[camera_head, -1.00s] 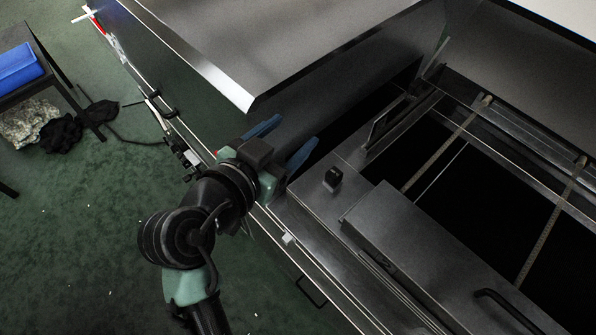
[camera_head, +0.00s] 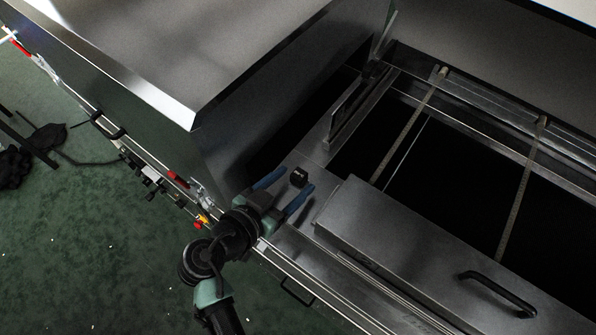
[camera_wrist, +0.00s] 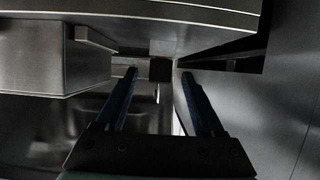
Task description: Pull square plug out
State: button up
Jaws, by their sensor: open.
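In the wrist view a dark block that looks like the plug (camera_wrist: 160,70) shows straight ahead between the fingertips (camera_wrist: 158,73). I cannot tell whether either finger touches it.
A tall metal hood (camera_head: 215,90) stands left of the plug. A metal cover with a black handle (camera_head: 497,292) lies to the right. Behind are a dark opening and an upright plate (camera_head: 350,104). Red and yellow fittings (camera_head: 203,219) line the near edge.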

aim_at(294, 181)
jog(key=shift+x, duration=1.6)
grip_shut()
